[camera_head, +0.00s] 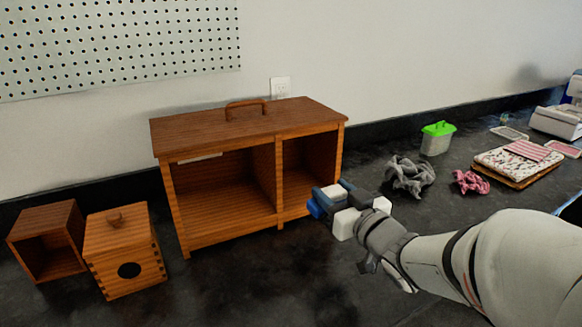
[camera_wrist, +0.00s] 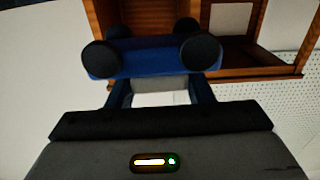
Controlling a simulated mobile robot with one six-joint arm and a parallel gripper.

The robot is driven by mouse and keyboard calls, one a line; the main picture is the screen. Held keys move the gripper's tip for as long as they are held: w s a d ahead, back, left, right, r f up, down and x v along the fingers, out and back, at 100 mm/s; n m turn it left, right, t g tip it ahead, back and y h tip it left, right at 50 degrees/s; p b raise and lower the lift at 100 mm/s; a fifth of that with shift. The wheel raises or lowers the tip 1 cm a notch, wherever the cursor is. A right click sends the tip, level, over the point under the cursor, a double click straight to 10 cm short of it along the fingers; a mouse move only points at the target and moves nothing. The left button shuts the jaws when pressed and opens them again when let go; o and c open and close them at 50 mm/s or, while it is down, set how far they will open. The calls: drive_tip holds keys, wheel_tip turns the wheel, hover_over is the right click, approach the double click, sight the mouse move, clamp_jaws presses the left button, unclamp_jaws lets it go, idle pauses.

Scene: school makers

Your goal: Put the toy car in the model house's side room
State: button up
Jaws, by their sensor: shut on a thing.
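The model house (camera_head: 250,118) is a wooden case with a top handle and an open front, split by an upright divider into a wide left room (camera_head: 222,185) and a narrower right side room (camera_head: 305,172). My gripper (camera_head: 335,199) is just in front of the side room's lower right opening. It is shut on a blue toy car (camera_head: 315,208), which is partly hidden by the fingers. In the wrist view the car (camera_wrist: 150,62) shows its blue body and black wheels between the fingers, with wooden walls behind it. Its exact depth relative to the opening is hard to tell.
A small open wooden box (camera_head: 46,222) and a box with a round hole (camera_head: 122,235) stand left. Grey crumpled cloth (camera_head: 409,176), pink cloth (camera_head: 470,182), a green-lidded container (camera_head: 437,142) and a stack of fabric (camera_head: 520,160) lie right. The counter before the house is clear.

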drive_tip(key=shift+d+r, duration=0.15)
drive_tip(key=shift+d, duration=0.95)
hover_over(299, 194)
drive_tip(key=shift+f+b, duration=1.35)
drive_tip(key=shift+f, duration=2.2)
drive_tip(key=shift+f, duration=0.1)
drive_tip(key=o, duration=1)
